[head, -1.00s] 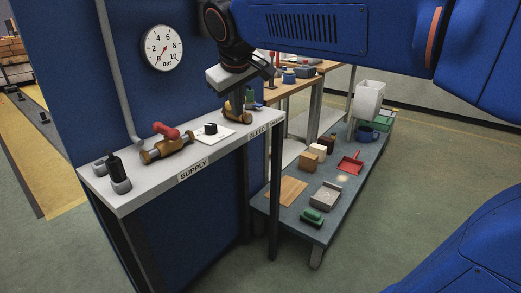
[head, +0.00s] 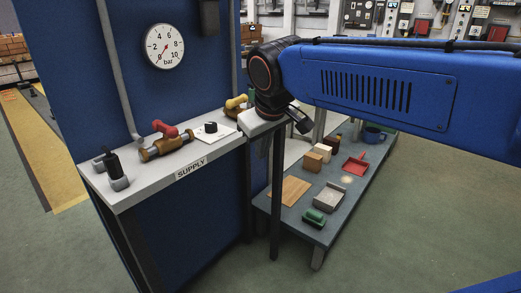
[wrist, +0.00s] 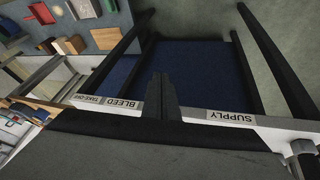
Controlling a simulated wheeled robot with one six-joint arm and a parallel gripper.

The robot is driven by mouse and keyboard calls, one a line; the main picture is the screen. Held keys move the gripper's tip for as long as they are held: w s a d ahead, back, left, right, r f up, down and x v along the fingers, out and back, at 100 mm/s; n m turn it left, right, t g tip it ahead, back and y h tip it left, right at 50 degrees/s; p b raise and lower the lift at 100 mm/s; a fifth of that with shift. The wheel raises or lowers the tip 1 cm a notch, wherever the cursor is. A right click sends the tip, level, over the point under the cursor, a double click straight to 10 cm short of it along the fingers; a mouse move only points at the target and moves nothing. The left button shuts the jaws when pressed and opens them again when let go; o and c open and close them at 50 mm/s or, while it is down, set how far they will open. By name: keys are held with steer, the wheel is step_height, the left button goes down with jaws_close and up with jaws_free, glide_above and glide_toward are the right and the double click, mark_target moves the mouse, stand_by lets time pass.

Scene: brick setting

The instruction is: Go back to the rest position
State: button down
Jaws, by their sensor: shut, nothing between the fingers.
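My gripper (head: 301,121) is in front of the right end of the white shelf (head: 147,183) in the head view, at the end of my blue arm. In the wrist view my gripper (wrist: 160,92) shows its dark fingers together with nothing between them. They point over the shelf's front edge, between the BLEED label (wrist: 122,104) and the SUPPLY label (wrist: 231,116). The fingertips are small and partly dark in the head view.
The shelf carries a red-handled brass valve (head: 164,142), a yellow-handled valve (head: 236,104) and a black knob (head: 211,127). A pressure gauge (head: 164,46) hangs on the blue panel. Floor at right is clear.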

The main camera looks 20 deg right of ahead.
steer(key=shift+s+f, duration=0.1)
stand_by(0.5)
steer(key=s+d+f+m+y, duration=0.1)
steer(key=s+d+f+m, duration=0.1)
steer(key=s+f, duration=1.1)
steer(key=shift+s+d+f+m+g, duration=0.3)
steer(key=shift+s+d+f, duration=0.1)
steer(key=shift+f, duration=0.25)
steer(key=shift+a, duration=0.1)
